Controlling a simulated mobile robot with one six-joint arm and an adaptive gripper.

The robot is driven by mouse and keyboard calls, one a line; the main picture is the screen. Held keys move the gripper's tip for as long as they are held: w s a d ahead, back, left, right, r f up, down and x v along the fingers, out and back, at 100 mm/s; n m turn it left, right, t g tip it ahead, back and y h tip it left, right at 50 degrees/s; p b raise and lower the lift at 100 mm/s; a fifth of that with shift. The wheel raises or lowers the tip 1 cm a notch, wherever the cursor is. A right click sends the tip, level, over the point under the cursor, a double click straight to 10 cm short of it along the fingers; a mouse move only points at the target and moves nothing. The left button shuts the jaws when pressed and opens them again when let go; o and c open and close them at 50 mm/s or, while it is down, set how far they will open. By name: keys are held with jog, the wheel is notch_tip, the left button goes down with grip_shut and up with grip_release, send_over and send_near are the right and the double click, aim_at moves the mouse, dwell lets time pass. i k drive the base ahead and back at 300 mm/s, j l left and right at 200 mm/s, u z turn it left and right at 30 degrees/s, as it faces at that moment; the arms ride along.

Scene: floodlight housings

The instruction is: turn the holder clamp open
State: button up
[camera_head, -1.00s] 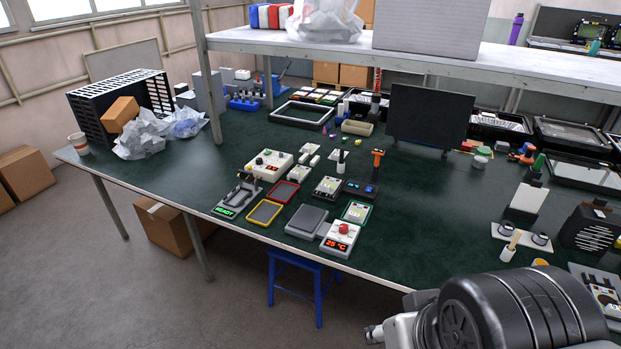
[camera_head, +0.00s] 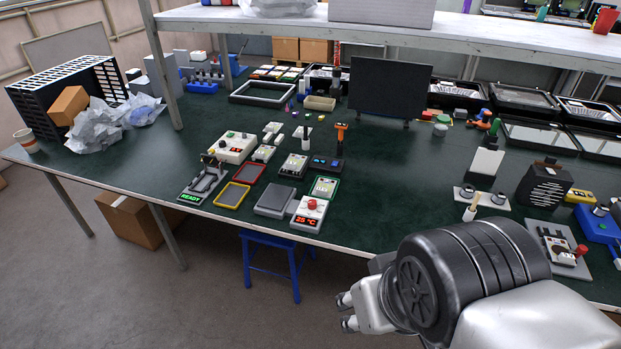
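Which item is the holder clamp is hard to tell at this size. A grey holder with a dark clamp-like part at its back and a green READY display (camera_head: 203,182) sits near the table's front edge, left of centre. Another grey fixture (camera_head: 552,246), with dark upright parts and a red knob, stands at the right. My gripper (camera_head: 347,311) shows small at the bottom, beside the large dark joint of my arm, in front of the table edge. It is apart from both fixtures. Its finger opening is not clear, and nothing is seen in it.
A yellow tray (camera_head: 232,195), a red tray (camera_head: 249,172), a grey plate (camera_head: 275,200) and a 25 °C unit (camera_head: 308,215) lie near the READY holder. A black monitor (camera_head: 390,88) stands behind. A shelf (camera_head: 470,35) overhangs the back. The centre-right tabletop is fairly clear.

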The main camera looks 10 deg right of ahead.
aim_at(580, 250)
jog(key=z, duration=2.05)
jog(key=i+l, duration=0.2)
jog(key=i, duration=0.25)
jog(key=i+l, duration=0.2)
jog(key=i, duration=0.25)
jog(key=i+l, duration=0.15)
jog(key=i, duration=0.3)
jog(key=i+l+z, duration=0.1)
jog(key=i, duration=0.35)
jog(key=l, duration=0.1)
